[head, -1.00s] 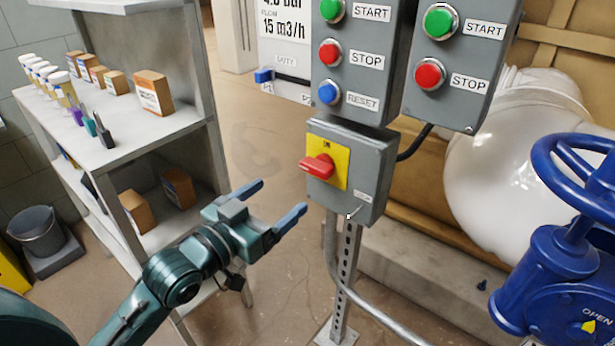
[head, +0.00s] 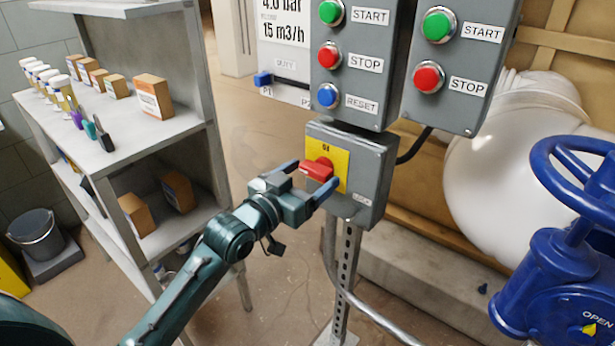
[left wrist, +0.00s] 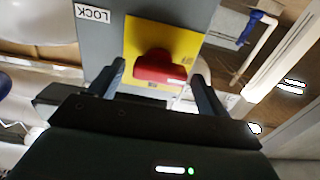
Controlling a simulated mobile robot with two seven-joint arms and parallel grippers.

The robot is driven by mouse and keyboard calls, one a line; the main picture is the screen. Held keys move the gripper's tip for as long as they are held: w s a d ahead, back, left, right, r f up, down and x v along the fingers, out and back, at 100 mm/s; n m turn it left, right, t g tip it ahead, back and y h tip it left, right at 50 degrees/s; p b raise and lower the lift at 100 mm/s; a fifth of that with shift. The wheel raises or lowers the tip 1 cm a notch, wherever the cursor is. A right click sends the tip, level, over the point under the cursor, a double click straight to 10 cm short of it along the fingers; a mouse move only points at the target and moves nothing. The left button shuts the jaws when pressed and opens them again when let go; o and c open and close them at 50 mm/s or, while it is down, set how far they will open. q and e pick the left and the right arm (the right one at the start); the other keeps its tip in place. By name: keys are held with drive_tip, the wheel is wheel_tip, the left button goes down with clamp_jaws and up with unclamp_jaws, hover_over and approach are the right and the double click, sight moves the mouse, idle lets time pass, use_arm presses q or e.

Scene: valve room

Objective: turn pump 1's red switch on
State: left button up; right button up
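The red switch (head: 317,169) is a rotary handle on a yellow plate (head: 342,160), on the front of a grey box (head: 372,165) below the button panel. Small lettering on the plate is too small to read surely. My left gripper (head: 313,176) is at the switch, open, with one finger on each side of the red handle. In the left wrist view the red handle (left wrist: 160,68) lies between the two fingertips (left wrist: 159,73), with gaps beside it. The handle's base is partly hidden by the gripper in the head view. My right gripper is not in view.
Above are button panels with green START (head: 331,12), red STOP (head: 329,56) and blue RESET (head: 327,95) buttons. A blue handwheel valve (head: 560,270) stands at the right. A shelf (head: 150,135) with bottles and boxes stands at the left. A post (head: 345,275) carries the box.

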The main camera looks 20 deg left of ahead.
use_arm(q)
drive_tip(key=c, duration=0.8)
